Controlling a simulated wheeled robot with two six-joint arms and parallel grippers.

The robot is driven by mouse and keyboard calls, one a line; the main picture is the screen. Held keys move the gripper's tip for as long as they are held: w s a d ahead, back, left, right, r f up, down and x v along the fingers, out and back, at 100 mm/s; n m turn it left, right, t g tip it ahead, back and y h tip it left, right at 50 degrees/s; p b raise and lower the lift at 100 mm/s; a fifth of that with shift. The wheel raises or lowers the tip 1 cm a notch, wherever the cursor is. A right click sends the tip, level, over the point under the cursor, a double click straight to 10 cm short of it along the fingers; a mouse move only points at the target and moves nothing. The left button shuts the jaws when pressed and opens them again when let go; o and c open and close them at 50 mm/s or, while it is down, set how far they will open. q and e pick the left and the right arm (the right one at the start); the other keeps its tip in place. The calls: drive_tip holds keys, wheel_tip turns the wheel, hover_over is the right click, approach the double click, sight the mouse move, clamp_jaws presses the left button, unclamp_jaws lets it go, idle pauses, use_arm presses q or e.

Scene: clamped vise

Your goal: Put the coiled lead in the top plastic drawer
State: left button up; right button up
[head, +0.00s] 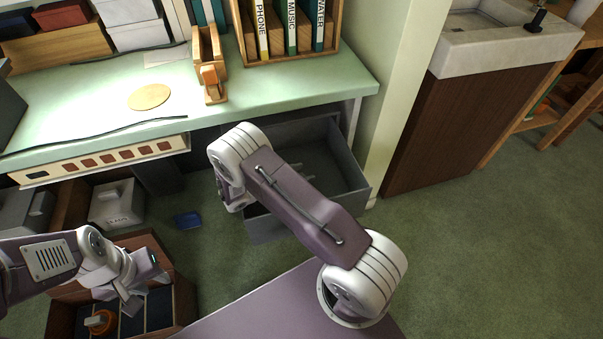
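An orange coil (100,322), which looks like the coiled lead, lies in a compartment of the wooden box (183,297) at the lower left. My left gripper (146,292) is over this box, to the right of the coil and apart from it. Its fingers look spread, with nothing seen between them. My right arm crosses in front of the drawer's left side. My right gripper is hidden behind that arm.
The green desk top (215,105) overhangs the drawer; a wooden file rack (292,60) stands on it. A blue dustpan-like item (188,220) and a light grey case (117,205) are on the floor. A sink cabinet (460,125) stands at right. Carpet at lower right is clear.

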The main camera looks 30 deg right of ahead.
drive_tip(key=shift+s+f, duration=0.2)
drive_tip(key=shift+f, duration=0.15)
drive_tip(key=shift+r, duration=0.25)
drive_tip(key=shift+w+r+p, duration=0.1)
drive_tip(key=shift+r+p, duration=0.6)
drive_tip(key=p+v, duration=0.1)
drive_tip(key=v, duration=0.5)
drive_tip(key=shift+a+p, duration=0.3)
drive_tip(key=shift+a, duration=0.35)
